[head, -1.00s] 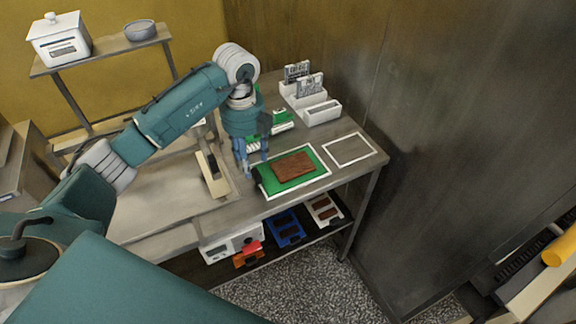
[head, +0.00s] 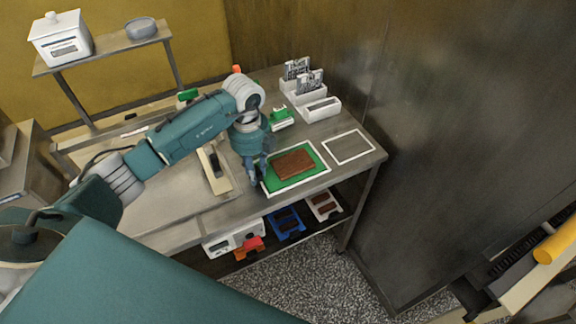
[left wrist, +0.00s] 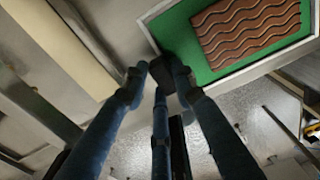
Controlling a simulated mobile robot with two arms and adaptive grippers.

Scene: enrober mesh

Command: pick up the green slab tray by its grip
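The green slab tray (head: 318,164) lies on the bench inside a white outline and carries a brown slab (head: 293,164). In the left wrist view the green tray (left wrist: 183,43) is at the upper right, with the wavy-topped brown slab (left wrist: 245,25) on it. Its dark grip (left wrist: 168,72) sticks out at the tray's near corner. My left gripper (head: 256,182) is at the tray's left end, pointing down. In the left wrist view its fingers (left wrist: 162,78) are spread around the grip, with a gap on the left side. My right gripper is out of view.
An empty white outline (head: 348,147) lies right of the tray. White holders with cards (head: 308,92) and a small green item (head: 281,118) stand behind. A cream bar (head: 214,170) lies left of the gripper. Blue (head: 286,222) and white (head: 323,206) trays sit on the lower shelf.

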